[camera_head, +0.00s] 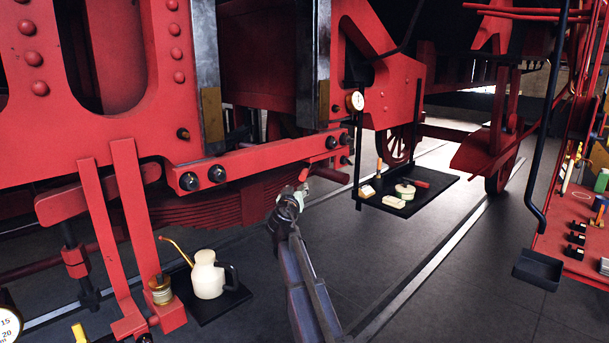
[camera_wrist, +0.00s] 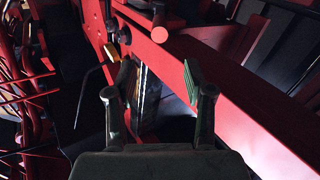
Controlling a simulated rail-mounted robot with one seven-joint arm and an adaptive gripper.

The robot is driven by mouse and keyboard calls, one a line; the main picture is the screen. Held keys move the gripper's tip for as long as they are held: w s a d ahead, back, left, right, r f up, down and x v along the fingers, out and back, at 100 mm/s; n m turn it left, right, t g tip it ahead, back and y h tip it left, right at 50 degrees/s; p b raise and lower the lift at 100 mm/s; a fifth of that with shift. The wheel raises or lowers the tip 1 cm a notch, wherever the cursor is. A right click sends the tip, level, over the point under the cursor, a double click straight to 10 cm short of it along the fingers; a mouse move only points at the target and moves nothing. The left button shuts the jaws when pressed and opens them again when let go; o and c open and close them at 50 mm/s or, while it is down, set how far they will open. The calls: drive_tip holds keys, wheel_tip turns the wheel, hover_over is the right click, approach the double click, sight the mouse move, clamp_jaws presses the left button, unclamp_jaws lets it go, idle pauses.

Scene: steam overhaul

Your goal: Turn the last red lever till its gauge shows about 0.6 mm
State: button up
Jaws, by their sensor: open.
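A small white round gauge (camera_head: 357,100) faces out from the red frame at centre right in the head view; its reading is too small to make out. A dark red bar (camera_head: 331,174) sticks out lower down; I cannot tell which of these is the lever. My gripper (camera_head: 301,191) is beneath the beam, left of the bar.
A black tray (camera_head: 430,190) with small items lies on the floor at right. An oil can (camera_head: 208,275) stands at lower left near two red upright bars (camera_head: 125,190). Another gauge (camera_head: 9,325) is cut off at lower left. Floor between is clear.

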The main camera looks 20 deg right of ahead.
sight(304, 173)
drive_tip(key=p+x, duration=0.4)
drive_tip(key=x, duration=1.2)
drive_tip(key=shift+w, duration=0.1)
clamp_jaws()
